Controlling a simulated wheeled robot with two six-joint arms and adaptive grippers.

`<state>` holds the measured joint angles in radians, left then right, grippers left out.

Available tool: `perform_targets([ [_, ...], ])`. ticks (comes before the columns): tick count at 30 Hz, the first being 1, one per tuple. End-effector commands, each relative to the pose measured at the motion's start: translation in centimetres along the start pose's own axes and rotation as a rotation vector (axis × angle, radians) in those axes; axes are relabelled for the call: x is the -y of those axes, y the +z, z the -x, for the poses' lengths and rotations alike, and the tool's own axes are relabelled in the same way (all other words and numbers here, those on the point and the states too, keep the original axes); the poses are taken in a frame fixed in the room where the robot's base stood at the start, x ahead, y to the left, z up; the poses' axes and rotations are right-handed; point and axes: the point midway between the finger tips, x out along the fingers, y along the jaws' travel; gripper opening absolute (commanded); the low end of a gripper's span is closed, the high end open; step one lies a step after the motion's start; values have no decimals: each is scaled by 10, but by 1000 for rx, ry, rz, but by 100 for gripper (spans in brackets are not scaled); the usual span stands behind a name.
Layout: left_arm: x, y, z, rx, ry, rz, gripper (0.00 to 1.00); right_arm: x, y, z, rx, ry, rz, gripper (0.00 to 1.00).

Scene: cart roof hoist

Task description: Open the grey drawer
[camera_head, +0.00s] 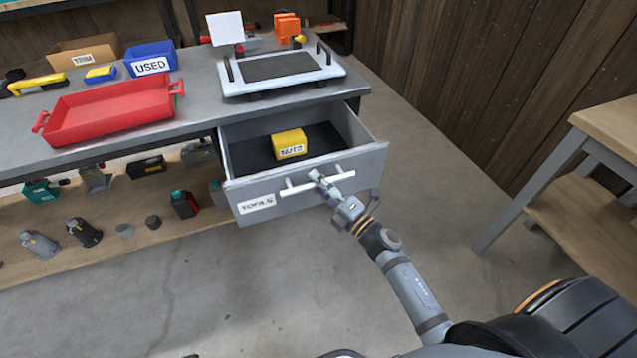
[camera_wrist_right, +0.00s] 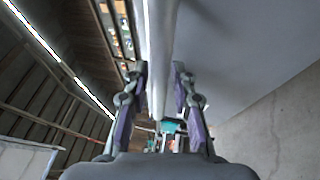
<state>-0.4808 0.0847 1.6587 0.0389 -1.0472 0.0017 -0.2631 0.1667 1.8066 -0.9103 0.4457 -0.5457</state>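The grey drawer (camera_head: 256,187), labelled TOOLS, stands pulled out from under the workbench, its inside showing. A yellow box (camera_head: 288,145) labelled NUTS sits in it. The drawer has a pale bar handle (camera_head: 300,186) across its front. My right gripper (camera_head: 322,181) is at the handle, near its middle. In the right wrist view the handle bar (camera_wrist_right: 158,62) runs between the two fingertips of this gripper (camera_wrist_right: 160,72), which look closed on it. The fingers hide part of the bar in the head view. My left gripper is out of view.
The workbench (camera_head: 205,105) holds a red tray (camera_head: 110,112), a blue USED bin (camera_head: 151,60) and a framed board with handles (camera_head: 282,70). Several items stand on the lower shelf (camera_head: 160,222). A wooden table (camera_head: 612,130) is at the right. The floor (camera_head: 440,160) before the drawer is clear.

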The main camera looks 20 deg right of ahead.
Motion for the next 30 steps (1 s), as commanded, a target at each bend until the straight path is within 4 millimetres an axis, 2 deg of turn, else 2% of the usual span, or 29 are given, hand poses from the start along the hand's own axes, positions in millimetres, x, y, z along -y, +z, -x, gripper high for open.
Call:
perform_targets([
  [10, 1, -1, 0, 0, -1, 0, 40, 0, 0, 0, 0, 1, 0, 39],
  [13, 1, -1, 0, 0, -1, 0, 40, 0, 0, 8, -1, -1, 0, 39],
  [24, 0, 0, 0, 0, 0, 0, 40, 1, -1, 86, -5, -5, 1, 39],
  [30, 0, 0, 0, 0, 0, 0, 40, 0, -1, 114, -3, -2, 1, 39],
])
